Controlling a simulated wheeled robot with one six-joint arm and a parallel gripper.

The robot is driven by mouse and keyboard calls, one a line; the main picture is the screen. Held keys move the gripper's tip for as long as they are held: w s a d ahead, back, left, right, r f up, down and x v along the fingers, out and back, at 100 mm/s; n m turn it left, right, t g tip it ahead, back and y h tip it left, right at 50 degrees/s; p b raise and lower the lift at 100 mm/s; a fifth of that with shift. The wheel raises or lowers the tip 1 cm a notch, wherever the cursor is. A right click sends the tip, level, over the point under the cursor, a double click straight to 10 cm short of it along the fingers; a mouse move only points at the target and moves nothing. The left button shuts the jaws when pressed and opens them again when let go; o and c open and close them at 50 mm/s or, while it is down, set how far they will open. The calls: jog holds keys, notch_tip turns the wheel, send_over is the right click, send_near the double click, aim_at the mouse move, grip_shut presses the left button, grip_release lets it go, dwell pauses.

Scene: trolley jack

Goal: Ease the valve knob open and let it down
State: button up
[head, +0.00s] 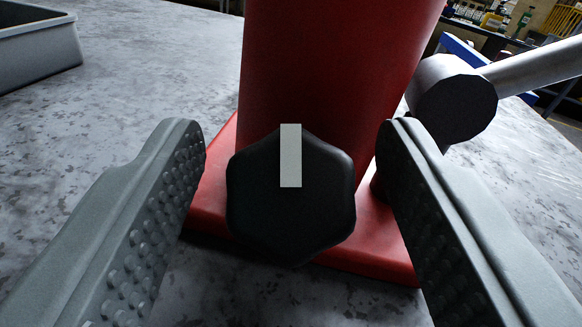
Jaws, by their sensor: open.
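The black valve knob (290,222) is in the middle of the head view, at the foot of the red jack body (335,70). It is a rounded, many-sided knob. A pale grey marker stripe (291,156) stands upright at its top. My gripper (292,140) is open, with one studded finger to the left of the knob and one to the right. Gaps show between both fingers and the knob. The red base plate (370,252) spreads under the jack body. Where the knob joins the jack is hidden behind the knob.
A metal lever with a thick round socket (452,98) sticks out at the right, close behind the right finger. A grey bin (38,45) stands at the upper left. The mottled grey surface (150,75) is clear between bin and jack.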

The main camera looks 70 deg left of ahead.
jog(key=s+d, duration=0.2)
jog(key=d, duration=1.5)
jog(key=shift+s+r, duration=0.15)
jog(key=shift+s, duration=0.15)
jog(key=shift+d, duration=0.1)
jog(key=s+a+m+t+h, duration=0.2)
jog(key=s+m+t, duration=0.4)
jog(key=m, duration=0.2)
jog(key=x, duration=1.7)
jog(key=shift+w+a, duration=0.1)
jog(key=shift+c, duration=0.4)
jog(key=c, duration=0.9)
